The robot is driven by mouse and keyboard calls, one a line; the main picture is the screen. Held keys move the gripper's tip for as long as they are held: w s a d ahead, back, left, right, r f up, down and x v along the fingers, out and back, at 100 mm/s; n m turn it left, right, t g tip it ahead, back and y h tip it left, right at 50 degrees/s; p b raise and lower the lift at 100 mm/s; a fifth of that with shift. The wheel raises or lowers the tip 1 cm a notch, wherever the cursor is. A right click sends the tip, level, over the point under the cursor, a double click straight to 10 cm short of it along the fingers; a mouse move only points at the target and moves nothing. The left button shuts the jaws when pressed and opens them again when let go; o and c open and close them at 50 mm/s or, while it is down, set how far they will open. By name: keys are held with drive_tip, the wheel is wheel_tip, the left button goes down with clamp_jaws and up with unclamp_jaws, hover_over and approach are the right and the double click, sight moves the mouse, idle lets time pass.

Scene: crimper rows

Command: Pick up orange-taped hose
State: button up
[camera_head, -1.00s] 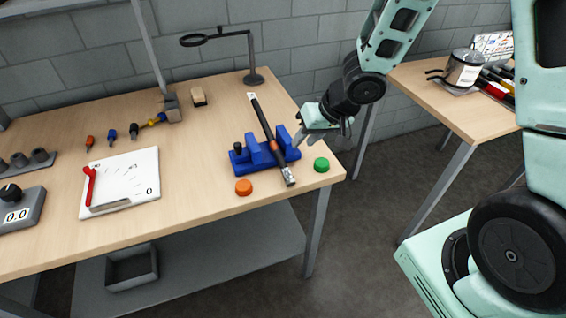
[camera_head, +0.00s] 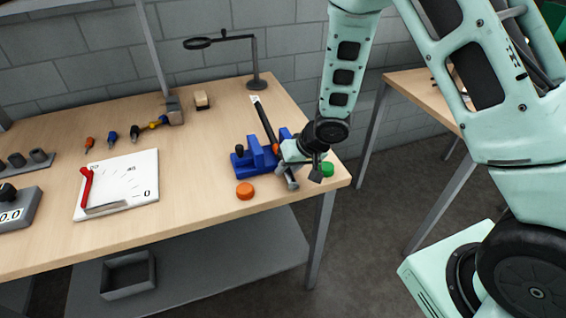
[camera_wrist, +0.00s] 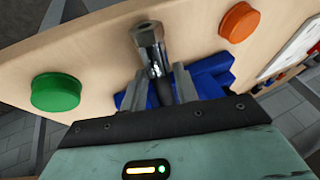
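The hose (camera_head: 264,118) is black with a metal end fitting (camera_wrist: 149,45), and it lies across a blue fixture (camera_head: 252,156) near the table's right front corner. Its orange tape band, clear in the earlier head view, is now largely hidden by my gripper (camera_head: 286,170). In the wrist view, my gripper (camera_wrist: 159,80) has one grey finger on each side of the hose, just behind the fitting. Narrow gaps show between the fingers and the hose, so it looks open around it. Parts of the blue fixture (camera_wrist: 213,80) show behind the fingers.
A green button (camera_head: 328,170) sits right of my gripper, and an orange button (camera_head: 245,190) sits in front of the fixture. A magnifier stand (camera_head: 257,60) rises at the back. A white board (camera_head: 130,180) lies left. Mid-table is clear.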

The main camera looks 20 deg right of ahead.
sight(274, 141)
clamp_jaws()
wheel_tip(274, 141, up, 9)
drive_tip(key=p, duration=0.3)
drive_tip(key=f+p, duration=0.1)
drive_tip(key=p, duration=0.2)
drive_tip(key=w+f+g+p, duration=0.1)
drive_tip(key=f+p, duration=0.1)
drive_tip(key=p, duration=0.1)
drive_tip(key=f+g+p, duration=0.1)
drive_tip(key=f+p, duration=0.1)
drive_tip(key=p, duration=0.1)
drive_tip(key=shift+w+a+m, duration=0.15)
drive_tip(key=shift+w+m, duration=0.15)
drive_tip(key=shift+w, duration=0.05)
drive_tip(key=shift+w+a+f+g+p, duration=0.15)
drive_tip(key=shift+f+g+p, duration=0.15)
drive_tip(key=shift+f+p, duration=0.95)
